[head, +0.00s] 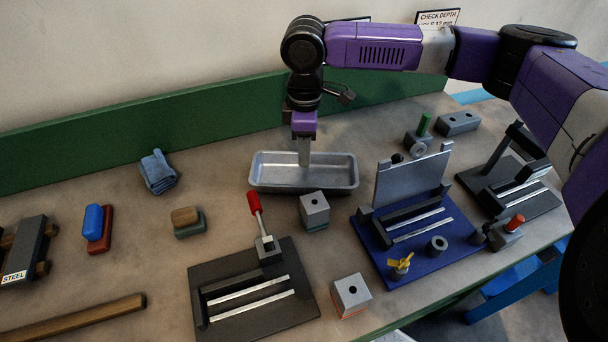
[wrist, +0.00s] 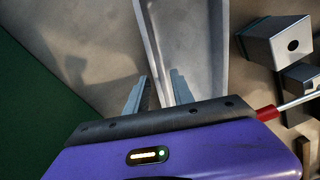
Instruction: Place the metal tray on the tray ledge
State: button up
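The metal tray (head: 262,181) is a shallow grey rectangular pan, lying flat on the workbench near the back in the head view. My gripper (head: 304,162) points down over the tray's far side. In the wrist view the fingers of my gripper (wrist: 158,88) stand apart, with the tray's long rim (wrist: 152,45) running between them. One finger is outside the tray wall and the other over its inside. I see a gap beside the rim; whether either finger touches it is unclear. I cannot tell which surface is the tray ledge.
Close in front of the tray stand a grey block with a hole (head: 315,211) and a red-handled clamp fixture (head: 220,271). A blue-based fixture (head: 376,250) with an upright plate is at right. A blue cloth (head: 158,172) lies left. A green board (head: 100,155) runs behind.

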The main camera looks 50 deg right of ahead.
grip_shut()
dwell(1.4)
